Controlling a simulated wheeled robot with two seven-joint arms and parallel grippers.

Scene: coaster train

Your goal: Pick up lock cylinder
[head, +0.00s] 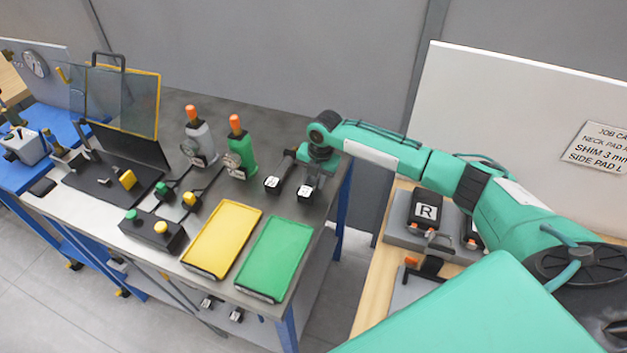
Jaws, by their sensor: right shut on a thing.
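My right arm reaches in from the right, and its gripper (314,168) points down at the right end of the grey table (225,128). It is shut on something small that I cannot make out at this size. Two dark pieces with white square faces show there, one at the left (272,184) and one just below the gripper (306,191). I cannot tell whether either is the lock cylinder or touches the fingers. I cannot pick out the lock cylinder for certain. My left gripper is not in view.
A yellow tray (222,240) and a green tray (273,258) lie empty at the table's front. Grey (199,142) and green (241,152) orange-topped devices stand behind. A black button box (152,235) is left. A wooden bench (372,290) with a block marked R (425,210) stands right.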

